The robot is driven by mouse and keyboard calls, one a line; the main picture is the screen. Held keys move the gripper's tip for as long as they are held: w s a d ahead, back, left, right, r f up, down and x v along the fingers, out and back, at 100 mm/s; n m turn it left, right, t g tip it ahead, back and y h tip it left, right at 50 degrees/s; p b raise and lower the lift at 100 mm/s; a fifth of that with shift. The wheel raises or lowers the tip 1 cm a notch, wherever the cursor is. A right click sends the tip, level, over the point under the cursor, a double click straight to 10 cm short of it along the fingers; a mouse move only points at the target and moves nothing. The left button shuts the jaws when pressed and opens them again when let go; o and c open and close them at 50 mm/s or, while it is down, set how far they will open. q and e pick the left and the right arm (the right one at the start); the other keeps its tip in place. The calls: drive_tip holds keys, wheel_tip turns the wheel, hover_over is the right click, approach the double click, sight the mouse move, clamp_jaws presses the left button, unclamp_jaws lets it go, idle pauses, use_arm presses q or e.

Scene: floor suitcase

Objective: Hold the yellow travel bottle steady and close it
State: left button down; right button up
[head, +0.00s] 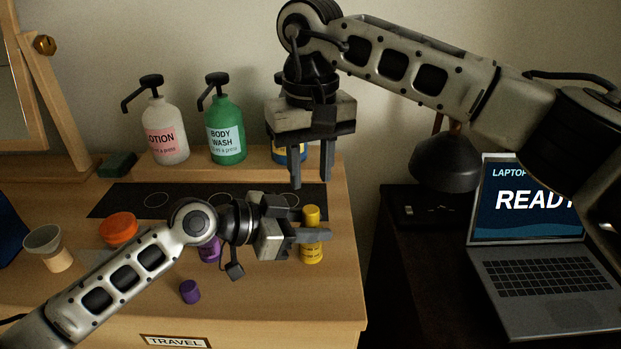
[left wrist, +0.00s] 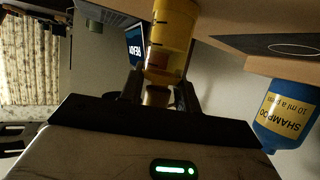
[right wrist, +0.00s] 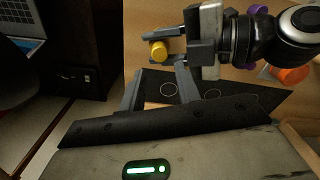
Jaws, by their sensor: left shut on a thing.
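The yellow travel bottle (head: 312,253) stands upright near the right end of the wooden top. A yellow cap (head: 311,213) shows at its upper end; I cannot tell how tightly it sits. My left gripper (head: 314,236) is shut around the bottle's upper part from the left. The bottle's marked body (left wrist: 170,35) also shows in the left wrist view. My right gripper (head: 311,180) points down above the bottle, open and empty. In the right wrist view, the yellow cap (right wrist: 159,50) appears beyond my right gripper's fingers (right wrist: 160,88).
Lotion (head: 167,135), body wash (head: 225,130) and blue shampoo (left wrist: 285,112) bottles stand behind. A purple bottle (head: 209,250) is partly hidden by my left arm. A purple cap (head: 190,291) lies in front. An orange object (head: 118,228) and a laptop (head: 545,278) stand to the sides.

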sight(310, 210)
drive_tip(key=shift+f, duration=0.1)
drive_tip(key=shift+f, duration=3.95)
clamp_jaws()
drive_tip(key=shift+m, duration=1.7)
drive_tip(key=shift+o, duration=1.5)
unclamp_jaws()
drive_tip(key=shift+r, duration=0.1)
